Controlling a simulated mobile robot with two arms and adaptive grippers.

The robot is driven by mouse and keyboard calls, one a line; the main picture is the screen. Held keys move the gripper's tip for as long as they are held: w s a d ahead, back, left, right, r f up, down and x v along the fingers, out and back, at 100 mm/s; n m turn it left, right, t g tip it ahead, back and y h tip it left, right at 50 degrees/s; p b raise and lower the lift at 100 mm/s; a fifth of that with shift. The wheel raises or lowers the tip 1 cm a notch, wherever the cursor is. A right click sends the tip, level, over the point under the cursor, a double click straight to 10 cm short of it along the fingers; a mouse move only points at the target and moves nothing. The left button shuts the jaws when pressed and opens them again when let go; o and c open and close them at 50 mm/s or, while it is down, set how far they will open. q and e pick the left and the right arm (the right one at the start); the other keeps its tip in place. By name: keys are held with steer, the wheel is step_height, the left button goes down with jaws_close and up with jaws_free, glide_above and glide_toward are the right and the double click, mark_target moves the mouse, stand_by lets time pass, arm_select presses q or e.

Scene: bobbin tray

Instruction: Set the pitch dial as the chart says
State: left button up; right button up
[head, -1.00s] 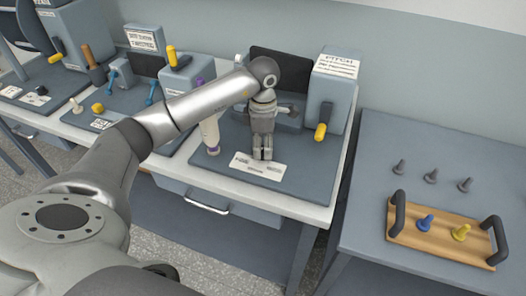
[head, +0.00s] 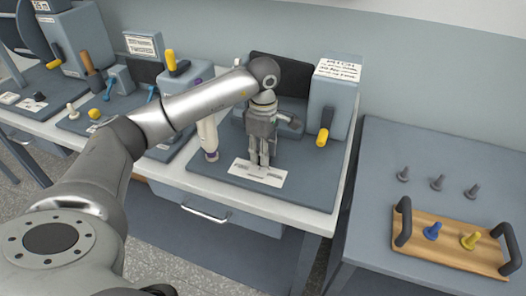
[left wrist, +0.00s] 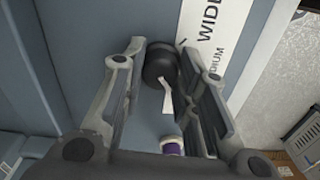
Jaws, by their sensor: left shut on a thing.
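My left gripper (head: 263,164) points down at the front of a grey machine's base, over a white printed card (head: 243,169). In the left wrist view its two fingers (left wrist: 161,62) are shut on a dark round dial knob (left wrist: 158,62). A white pointer (left wrist: 168,98) shows beside the knob. The card (left wrist: 214,35) there reads "WIDE" and "MEDIUM"; other marks are hidden. The gripper hides the knob in the head view. A chart headed "PITCH" (head: 338,69) is on the grey box at the right; its smaller lines are unreadable. My right gripper is not in view.
A white spool with purple ends (head: 208,138) stands left of the gripper. A yellow-handled lever (head: 322,137) is on the box at right. A wooden tray (head: 447,249) with dark handles, a blue and a yellow peg, lies on the right table. Other machines stand at left.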

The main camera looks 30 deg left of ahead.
arm_select(q)
steer(key=o, duration=1.1)
steer(key=shift+c, duration=0.2)
step_height(320, 180, up, 12)
stand_by(0.3)
